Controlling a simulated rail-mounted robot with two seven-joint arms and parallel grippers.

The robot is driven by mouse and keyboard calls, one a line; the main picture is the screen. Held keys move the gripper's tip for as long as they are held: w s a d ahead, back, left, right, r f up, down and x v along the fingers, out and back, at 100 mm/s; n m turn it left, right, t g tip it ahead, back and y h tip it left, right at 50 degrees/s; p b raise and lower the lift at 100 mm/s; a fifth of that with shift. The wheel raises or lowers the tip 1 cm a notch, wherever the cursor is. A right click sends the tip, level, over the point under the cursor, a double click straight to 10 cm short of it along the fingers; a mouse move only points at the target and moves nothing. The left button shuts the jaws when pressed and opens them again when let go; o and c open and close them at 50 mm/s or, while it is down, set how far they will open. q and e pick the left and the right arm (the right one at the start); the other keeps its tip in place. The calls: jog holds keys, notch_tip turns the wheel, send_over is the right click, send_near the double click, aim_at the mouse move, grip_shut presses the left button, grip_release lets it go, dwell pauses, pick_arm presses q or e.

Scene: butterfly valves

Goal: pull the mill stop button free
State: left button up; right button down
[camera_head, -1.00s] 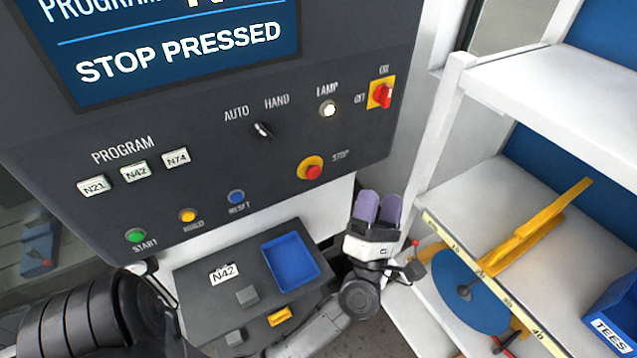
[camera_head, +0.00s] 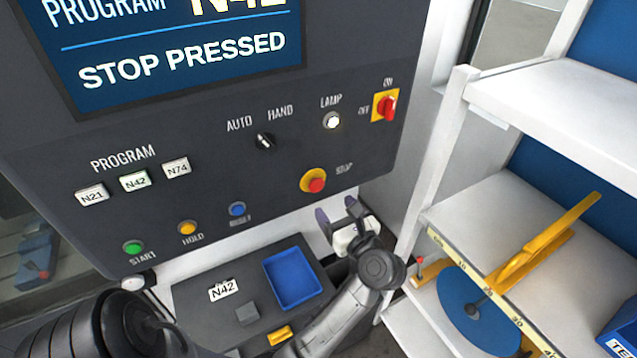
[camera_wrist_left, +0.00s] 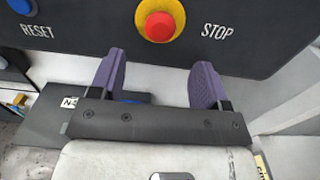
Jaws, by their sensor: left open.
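The mill stop button (camera_head: 316,185) is a red knob on a yellow collar, at the lower right of the dark control panel, beside the label STOP. In the left wrist view the stop button (camera_wrist_left: 160,27) shows at the top, above and between my fingers. My left gripper (camera_head: 337,212) is below the button in the head view, with purple fingers. In the left wrist view my left gripper (camera_wrist_left: 158,82) is open and empty, its fingertips apart from the button. The panel screen (camera_head: 180,50) reads STOP PRESSED. My right gripper is not in view.
Below is a dark ledge with a blue tray (camera_head: 268,262). White shelving (camera_head: 452,110) stands close on the right.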

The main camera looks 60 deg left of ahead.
aim_at(318, 188)
pick_arm(q)
jog(key=a+p, duration=0.2)
jog(key=a, duration=0.4)
jog(key=shift+a+r, duration=0.1)
jog(key=shift+a, duration=0.3)
jog(key=shift+a+p, duration=0.3)
jog(key=shift+a, duration=0.55)
